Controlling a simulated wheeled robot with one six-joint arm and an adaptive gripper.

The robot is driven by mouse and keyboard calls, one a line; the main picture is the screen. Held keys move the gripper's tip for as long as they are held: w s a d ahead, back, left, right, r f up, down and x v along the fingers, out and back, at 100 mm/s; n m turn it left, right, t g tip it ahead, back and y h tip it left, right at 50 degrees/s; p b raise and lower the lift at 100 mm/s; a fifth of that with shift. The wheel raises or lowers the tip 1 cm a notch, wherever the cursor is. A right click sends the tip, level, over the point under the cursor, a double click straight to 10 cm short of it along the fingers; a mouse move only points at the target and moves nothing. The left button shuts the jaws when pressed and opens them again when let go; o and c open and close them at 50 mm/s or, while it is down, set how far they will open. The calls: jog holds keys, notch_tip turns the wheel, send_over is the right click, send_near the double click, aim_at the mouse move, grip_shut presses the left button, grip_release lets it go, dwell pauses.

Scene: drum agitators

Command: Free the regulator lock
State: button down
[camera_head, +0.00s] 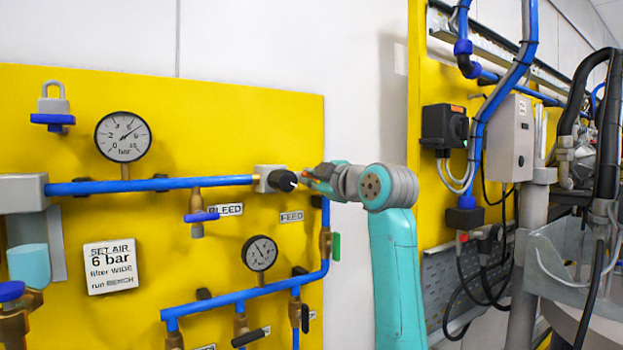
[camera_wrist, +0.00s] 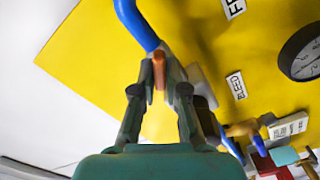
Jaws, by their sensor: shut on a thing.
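The regulator (camera_head: 268,179) is a light block on the upper blue pipe, with a black knob (camera_head: 283,180) facing right. My gripper (camera_head: 312,178) is just right of the knob. In the wrist view my gripper's fingers (camera_wrist: 159,75) are close together, with a narrow orange piece (camera_wrist: 159,72) between them. Orange also shows at the fingertips in the head view. My gripper is shut on this piece. I cannot tell how it joins the knob. A dark rounded part beside the right finger in the wrist view is partly hidden.
A yellow panel (camera_head: 200,100) carries blue pipes, a large gauge (camera_head: 123,137), a small gauge (camera_head: 260,252) and a FEED label (camera_head: 291,216). A grey padlock shape (camera_head: 53,100) is at the upper left. A second panel with cables and boxes stands right of my arm.

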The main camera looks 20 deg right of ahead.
jog(key=n, duration=0.6)
jog(key=shift+a+f, duration=0.1)
jog(key=shift+f, duration=0.05)
jog(key=shift+n, duration=0.4)
jog(key=c, duration=1.2)
grip_release()
jog(key=shift+s, duration=0.1)
jog(key=v, duration=1.2)
